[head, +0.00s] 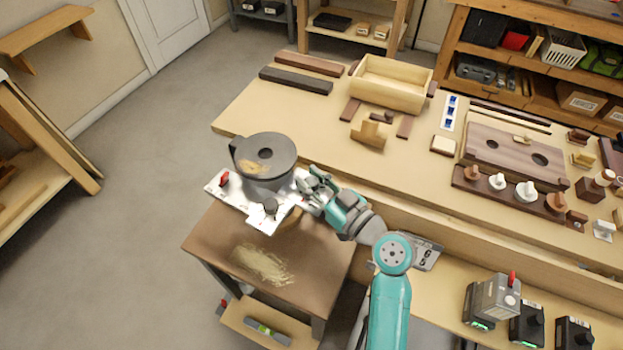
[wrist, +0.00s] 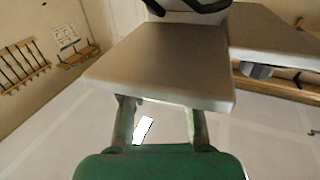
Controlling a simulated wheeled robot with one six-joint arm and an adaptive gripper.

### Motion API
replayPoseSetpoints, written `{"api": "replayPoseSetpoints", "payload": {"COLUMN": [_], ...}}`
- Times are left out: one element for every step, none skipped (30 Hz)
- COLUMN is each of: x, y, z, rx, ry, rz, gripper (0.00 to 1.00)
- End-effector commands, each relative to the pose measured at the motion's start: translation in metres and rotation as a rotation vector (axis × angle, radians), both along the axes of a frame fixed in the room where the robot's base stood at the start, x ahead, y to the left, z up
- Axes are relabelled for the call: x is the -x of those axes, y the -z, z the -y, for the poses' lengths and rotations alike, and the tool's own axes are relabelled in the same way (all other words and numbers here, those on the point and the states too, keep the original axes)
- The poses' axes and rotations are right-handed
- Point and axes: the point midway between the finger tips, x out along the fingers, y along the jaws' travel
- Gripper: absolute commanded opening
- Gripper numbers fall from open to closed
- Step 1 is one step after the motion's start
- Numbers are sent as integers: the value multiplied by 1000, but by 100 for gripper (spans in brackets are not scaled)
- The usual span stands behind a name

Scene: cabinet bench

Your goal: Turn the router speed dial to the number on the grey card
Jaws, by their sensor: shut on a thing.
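The router (head: 265,160) is a dark grey round body on a bright metal plate (head: 240,201), at the corner of a small brown table. My gripper (head: 306,189) is at the right side of the router, close against it, and shut on what appears to be its speed dial. The dial itself and the number it points to are hidden. In the wrist view the two fingers (wrist: 161,125) run under a slab that hides their tips. A grey card (head: 428,252) with dark marks lies to the right of my arm, partly covered; I cannot read its number for certain.
A black knob (head: 270,207) and a red lever (head: 224,179) stand on the plate. Sawdust (head: 262,264) lies on the small table. The long bench (head: 330,150) behind holds a wooden box (head: 392,84) and several small wooden parts. Batteries (head: 527,324) stand at lower right.

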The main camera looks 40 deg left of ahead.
Motion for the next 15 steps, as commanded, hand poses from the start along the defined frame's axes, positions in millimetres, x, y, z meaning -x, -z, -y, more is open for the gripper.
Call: {"api": "replayPoseSetpoints", "payload": {"x": [-3, -3, -3, -3, -3, -2, -3, -3, -3, -2, -2, -2, -2, -2, -2], "y": [-1, -1, -1, -1, -1, -1, -1, -1, -2, -1, -1, -1, -1, -1, -1], "z": [0, 0, 0, 0, 0, 0, 0, 0, 0, 0, 0, 0, -1, -1, -1], "rx": [-1, -1, 0, 0, 0, 0, 0, 1, -1, 0, -1, 0, 0, 1, 0], "ry": [-42, -71, -109, -138, -167, -206, -234, -263, -301, -330, -359, -397, -426, -454, -493], "rz": [0, -1, -1, 0, 0, -1, -1, -1, -1, -2, -1, -1, -3, -2, -2], "gripper": [0, 0, 0, 0, 0, 0, 0, 0, 0, 0, 0, 0, 0, 0, 0]}}
